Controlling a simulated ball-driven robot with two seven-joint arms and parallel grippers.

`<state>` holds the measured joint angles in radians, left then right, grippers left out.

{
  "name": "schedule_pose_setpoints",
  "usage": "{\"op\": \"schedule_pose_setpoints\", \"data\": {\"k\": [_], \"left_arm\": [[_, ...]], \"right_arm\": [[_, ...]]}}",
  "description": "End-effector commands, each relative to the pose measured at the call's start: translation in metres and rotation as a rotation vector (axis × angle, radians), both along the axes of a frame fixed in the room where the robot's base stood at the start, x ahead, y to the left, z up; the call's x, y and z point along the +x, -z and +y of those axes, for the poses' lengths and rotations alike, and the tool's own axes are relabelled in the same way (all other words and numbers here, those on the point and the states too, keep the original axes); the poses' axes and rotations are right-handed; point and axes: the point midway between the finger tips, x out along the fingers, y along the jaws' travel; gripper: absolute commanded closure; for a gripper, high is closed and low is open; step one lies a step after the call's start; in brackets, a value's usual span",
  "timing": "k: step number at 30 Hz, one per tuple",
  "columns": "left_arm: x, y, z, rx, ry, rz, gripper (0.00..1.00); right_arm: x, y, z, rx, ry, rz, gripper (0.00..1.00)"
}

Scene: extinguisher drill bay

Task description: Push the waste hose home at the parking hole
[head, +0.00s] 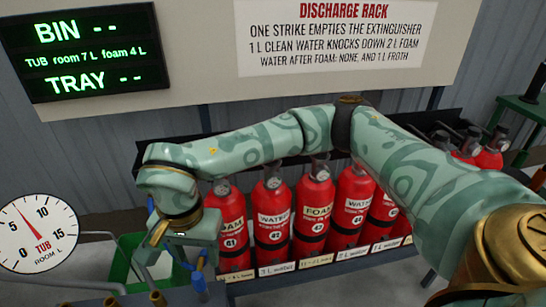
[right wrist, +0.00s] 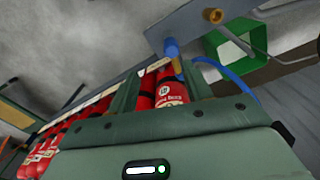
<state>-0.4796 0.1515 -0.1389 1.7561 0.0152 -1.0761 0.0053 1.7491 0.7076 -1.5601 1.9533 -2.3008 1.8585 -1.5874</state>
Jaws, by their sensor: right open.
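A blue hose (right wrist: 228,68) curves beside the green bin in the right wrist view. A blue fitting (right wrist: 171,47) stands near it at the grey bench edge; blue parts (head: 199,282) also show in the head view. I take the blue hose for the waste hose, but its markings are not readable. The parking hole cannot be made out. My right gripper (head: 190,240) is above the bench's left end, close to the blue parts. In the right wrist view its fingers (right wrist: 158,90) are apart, with red extinguishers behind the gap. My left gripper is out of view.
Several red extinguishers (head: 271,220) stand in a rack below my right arm. The green bin (head: 122,262) is at lower left, with a brass-tipped pipe (head: 157,297) close by. A round tub gauge (head: 38,233) stands left. More extinguishers (head: 489,155) are at right.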

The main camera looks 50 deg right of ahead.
Motion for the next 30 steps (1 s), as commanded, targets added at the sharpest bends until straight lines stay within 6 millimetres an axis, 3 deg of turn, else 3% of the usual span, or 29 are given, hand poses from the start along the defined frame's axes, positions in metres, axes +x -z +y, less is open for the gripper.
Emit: {"op": "schedule_pose_setpoints", "data": {"k": [1, 18, 24, 30], "left_arm": [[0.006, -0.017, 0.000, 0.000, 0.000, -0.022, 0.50], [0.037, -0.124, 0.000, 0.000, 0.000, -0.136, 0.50], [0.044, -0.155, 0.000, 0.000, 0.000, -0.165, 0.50], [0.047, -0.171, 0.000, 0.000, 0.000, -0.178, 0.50]], "right_arm": [[-0.007, -0.022, -0.003, -0.001, -0.039, -0.013, 0.50], [-0.086, -0.129, -0.030, -0.003, -0.536, -0.009, 0.50], [-0.113, -0.158, -0.038, -0.002, -0.688, -0.006, 0.50], [-0.129, -0.170, -0.042, -0.001, -0.776, -0.001, 0.50]]}}
